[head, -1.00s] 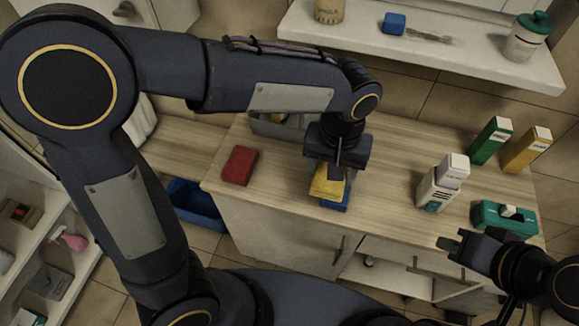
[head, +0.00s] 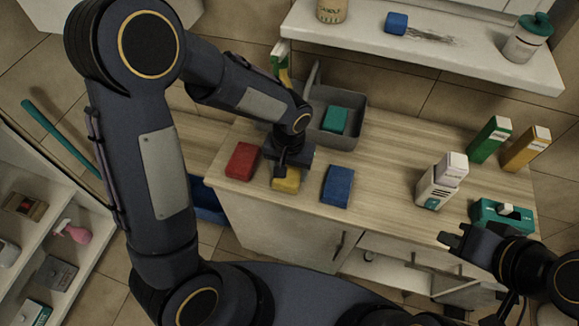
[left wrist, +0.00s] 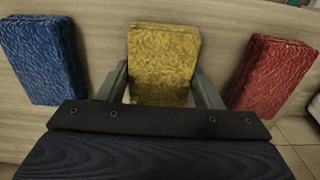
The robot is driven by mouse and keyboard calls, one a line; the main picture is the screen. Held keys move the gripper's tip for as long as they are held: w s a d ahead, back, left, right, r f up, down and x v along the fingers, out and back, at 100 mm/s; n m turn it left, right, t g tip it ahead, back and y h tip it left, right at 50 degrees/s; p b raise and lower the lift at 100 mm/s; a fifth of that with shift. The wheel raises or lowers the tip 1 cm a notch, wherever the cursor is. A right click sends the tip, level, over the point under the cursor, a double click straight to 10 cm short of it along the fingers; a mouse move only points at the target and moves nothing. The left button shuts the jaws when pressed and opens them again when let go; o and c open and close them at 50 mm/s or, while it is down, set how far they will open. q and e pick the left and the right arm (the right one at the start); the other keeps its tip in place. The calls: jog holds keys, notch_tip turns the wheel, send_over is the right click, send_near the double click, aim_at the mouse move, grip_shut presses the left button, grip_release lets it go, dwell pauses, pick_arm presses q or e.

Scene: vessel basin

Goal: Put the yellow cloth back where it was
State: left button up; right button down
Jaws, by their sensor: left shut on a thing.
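The yellow cloth (head: 287,180) is a folded block between the red cloth and the blue cloth on the wooden counter. My left gripper (head: 286,170) is shut on it from above. In the left wrist view the yellow cloth (left wrist: 162,65) sits between the two fingers, with the blue cloth (left wrist: 42,58) on one side and the red cloth (left wrist: 274,75) on the other, both apart from it. Whether the yellow cloth touches the counter is hard to tell. My right gripper (head: 454,240) is at the right, by the counter's front edge, with its fingers apart and nothing between them.
A grey caddy (head: 350,105) with a green cloth (head: 335,120) in it stands behind. The counter's middle is clear.

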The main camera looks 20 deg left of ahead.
aim_at(289, 170)
pick_arm(q)
jog(key=shift+f, duration=0.2)
jog(key=o, duration=0.9)
jog(key=shift+r, duration=0.1)
notch_tip(289, 170, up, 12)
jog(key=shift+s+a+r+n+t+h, duration=0.35)
jog(key=shift+s+a+r+t+h, duration=0.5)
jog(key=shift+s+a, duration=1.3)
jog(key=shift+s+a+r+n+t+h, duration=0.35)
jog(key=shift+s+a+r+t, duration=0.45)
jog(key=shift+s, duration=2.4)
jog(key=shift+s+a+r+n+t+h, duration=0.3)
jog(key=shift+s+a+r+t+h, duration=0.3)
jog(key=shift+s+a+t, duration=1.45)
